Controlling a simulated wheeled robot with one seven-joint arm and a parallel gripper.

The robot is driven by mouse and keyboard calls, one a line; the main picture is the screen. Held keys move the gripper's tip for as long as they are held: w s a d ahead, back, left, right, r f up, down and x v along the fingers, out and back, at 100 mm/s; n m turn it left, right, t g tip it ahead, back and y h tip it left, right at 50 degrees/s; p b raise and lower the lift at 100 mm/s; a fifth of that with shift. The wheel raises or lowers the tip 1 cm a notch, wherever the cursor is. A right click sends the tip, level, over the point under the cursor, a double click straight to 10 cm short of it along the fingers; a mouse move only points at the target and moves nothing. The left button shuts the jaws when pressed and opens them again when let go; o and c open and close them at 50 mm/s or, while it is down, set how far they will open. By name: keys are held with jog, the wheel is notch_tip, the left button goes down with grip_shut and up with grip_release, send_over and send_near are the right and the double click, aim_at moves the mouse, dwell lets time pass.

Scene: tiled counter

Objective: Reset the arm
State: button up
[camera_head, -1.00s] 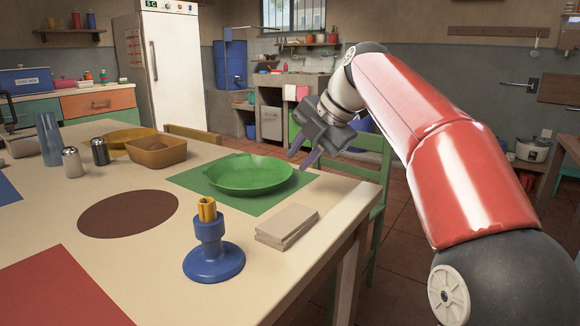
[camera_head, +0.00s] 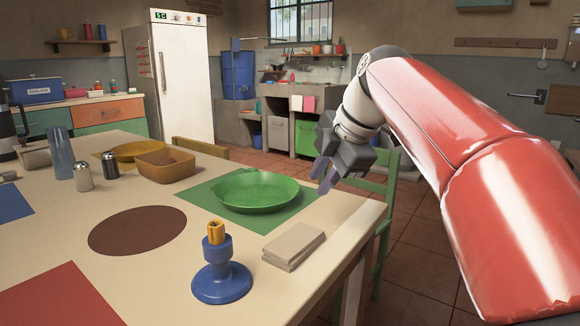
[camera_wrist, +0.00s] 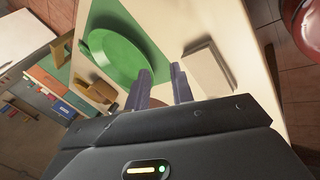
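My red arm comes in from the right in the head view. My gripper (camera_head: 324,177) hangs over the table's right edge, just right of the green plate (camera_head: 256,190), and touches nothing. In the wrist view the two fingers of my gripper (camera_wrist: 161,85) stand apart with a gap between them and nothing in it. The green plate also shows in the wrist view (camera_wrist: 115,55), left of the fingers. A stack of beige napkins or tiles (camera_wrist: 207,72) lies to the right of the fingers there.
A green chair (camera_head: 385,205) stands behind the table's right edge. The floor beyond is open.

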jog(key=s+d+f+m+h+p, duration=0.2)
jog(key=s+d+f+m, duration=0.1)
jog(key=s+f+m, duration=0.6)
jog(key=s+d+f+m+t+h+p, duration=0.1)
jog(key=s+d+f+m, duration=0.3)
jog(key=s+f+m, duration=0.6)
jog(key=s+m+h, duration=0.1)
jog(key=s+m, duration=0.2)
jog(key=shift+s+d+m+p, duration=0.25)
jog(key=shift+s+m+p, duration=0.15)
